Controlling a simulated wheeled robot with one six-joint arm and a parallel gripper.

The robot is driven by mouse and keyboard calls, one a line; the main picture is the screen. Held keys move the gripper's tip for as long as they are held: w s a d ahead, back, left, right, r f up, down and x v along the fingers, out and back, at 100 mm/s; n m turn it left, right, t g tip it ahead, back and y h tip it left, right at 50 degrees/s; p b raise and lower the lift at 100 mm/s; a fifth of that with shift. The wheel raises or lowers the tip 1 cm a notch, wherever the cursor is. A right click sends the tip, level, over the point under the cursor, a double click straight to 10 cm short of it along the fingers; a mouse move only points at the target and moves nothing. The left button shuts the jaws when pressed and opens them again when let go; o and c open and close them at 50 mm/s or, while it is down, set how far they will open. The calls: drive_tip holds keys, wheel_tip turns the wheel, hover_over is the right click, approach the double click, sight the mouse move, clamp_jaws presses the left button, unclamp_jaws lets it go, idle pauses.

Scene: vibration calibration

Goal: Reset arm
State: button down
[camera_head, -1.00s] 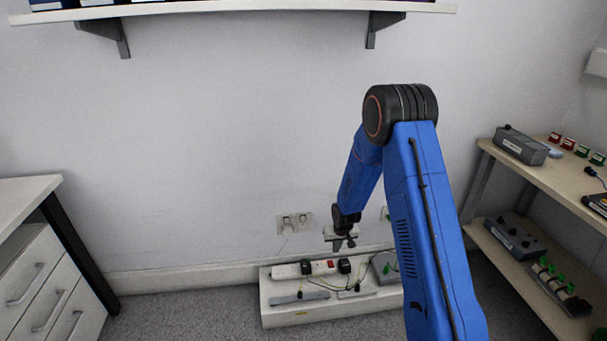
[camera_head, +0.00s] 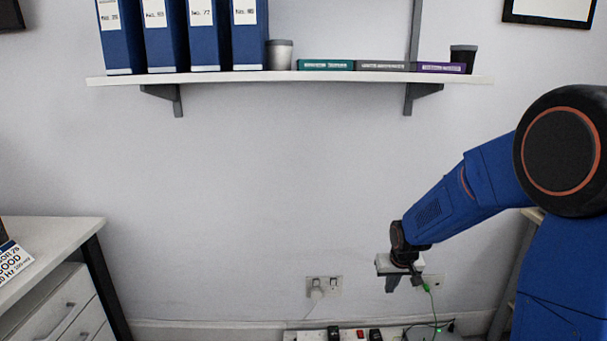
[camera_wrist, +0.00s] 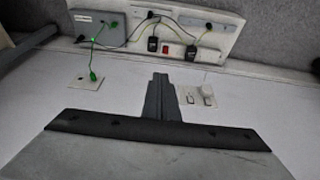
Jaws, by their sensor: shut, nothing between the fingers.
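My gripper (camera_head: 392,284) hangs below my blue arm, in front of the wall, at the lower right of the head view. Its dark grey fingers (camera_wrist: 158,97) are together in the middle of the wrist view, with nothing held. The picture does not show it touching the wall or any object.
A double wall socket (camera_head: 323,286) is left of my gripper. A green plug (camera_wrist: 90,66) sits at another socket, its cable running to a grey box (camera_wrist: 103,29). A power strip (camera_wrist: 180,48) lies below. A shelf (camera_head: 280,77) with blue binders spans the wall above; a drawer cabinet (camera_head: 50,300) stands left.

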drive_tip(key=s+d+r, duration=0.1)
drive_tip(key=s+r, duration=1.2)
drive_tip(key=s, duration=0.9)
drive_tip(key=s+r+t, duration=0.1)
drive_tip(key=s+r, duration=0.2)
drive_tip(key=s, duration=1)
drive_tip(key=shift+s+d+r, duration=0.15)
drive_tip(key=shift+d+r, duration=0.2)
drive_tip(key=shift+d, duration=0.05)
